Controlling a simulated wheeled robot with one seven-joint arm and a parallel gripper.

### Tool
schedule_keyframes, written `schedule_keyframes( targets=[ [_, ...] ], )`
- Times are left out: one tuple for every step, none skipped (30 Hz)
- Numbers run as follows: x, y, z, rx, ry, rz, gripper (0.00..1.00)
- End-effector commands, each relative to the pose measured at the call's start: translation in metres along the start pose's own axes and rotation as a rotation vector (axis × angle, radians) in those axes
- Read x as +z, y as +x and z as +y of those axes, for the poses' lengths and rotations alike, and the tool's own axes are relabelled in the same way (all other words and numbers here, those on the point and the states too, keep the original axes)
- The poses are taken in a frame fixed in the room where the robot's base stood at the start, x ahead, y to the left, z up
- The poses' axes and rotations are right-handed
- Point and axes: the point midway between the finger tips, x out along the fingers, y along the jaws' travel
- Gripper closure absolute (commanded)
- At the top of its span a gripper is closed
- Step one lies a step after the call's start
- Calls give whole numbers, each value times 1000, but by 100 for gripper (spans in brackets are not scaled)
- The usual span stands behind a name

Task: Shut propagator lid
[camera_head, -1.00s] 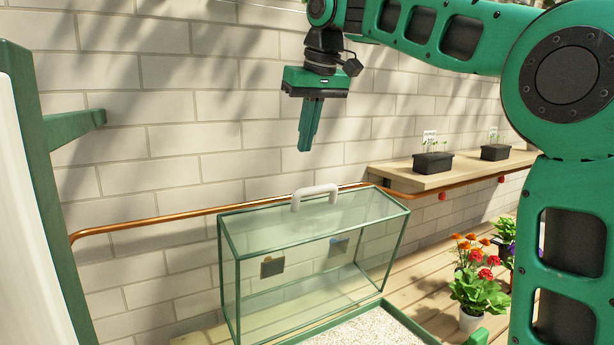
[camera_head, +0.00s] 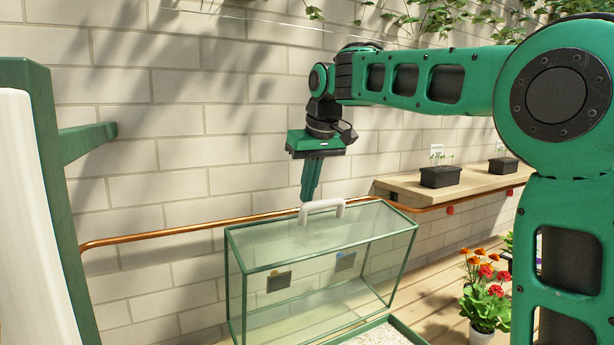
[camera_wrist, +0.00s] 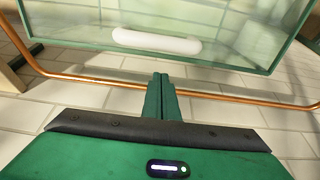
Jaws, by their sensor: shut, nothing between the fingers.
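The propagator lid (camera_head: 226,272) is a clear glass box with a green frame. It appears tipped up at the back of a green-rimmed gravel tray (camera_head: 402,331), mostly cut off below. A white handle (camera_head: 321,206) sits on its upper side; the handle also shows in the wrist view (camera_wrist: 157,42). My gripper (camera_head: 309,197) is shut and empty, pointing down beside the handle, apparently on its wall side. Its fingertips (camera_wrist: 163,80) appear just short of the lid's edge in the wrist view. I cannot tell whether they touch anything.
A copper pipe (camera_head: 180,232) runs along the brick wall behind the lid. A wooden shelf (camera_head: 408,190) at right bears small black seedling pots (camera_head: 440,177). A potted red flower (camera_head: 487,300) stands at lower right. A green frame post (camera_head: 62,210) stands at left.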

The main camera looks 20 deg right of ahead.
Motion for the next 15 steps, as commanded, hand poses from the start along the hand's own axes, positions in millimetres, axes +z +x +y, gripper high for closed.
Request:
schedule_keyframes(
  targets=[
    [8, -7, 0, 0, 1, 6, 100],
    [12, -9, 0, 0, 0, 6, 100],
    [16, -10, 0, 0, 0, 6, 100],
    [19, -11, 0, 0, 0, 6, 100],
    [22, -12, 0, 0, -1, 5, 100],
    [25, -13, 0, 0, 0, 5, 100],
    [27, -13, 0, 0, 0, 5, 100],
    [28, -14, 0, 0, 0, 4, 100],
    [30, -14, 0, 0, 0, 4, 100],
    [31, -15, 0, 0, 0, 4, 100],
    [32, -15, 0, 0, 0, 4, 100],
    [32, -15, 0, 0, 0, 4, 100],
    [33, -15, 0, 0, 0, 4, 100],
    [33, -15, 0, 0, 0, 4, 100],
    [33, -15, 0, 0, 0, 4, 100]
  ],
)
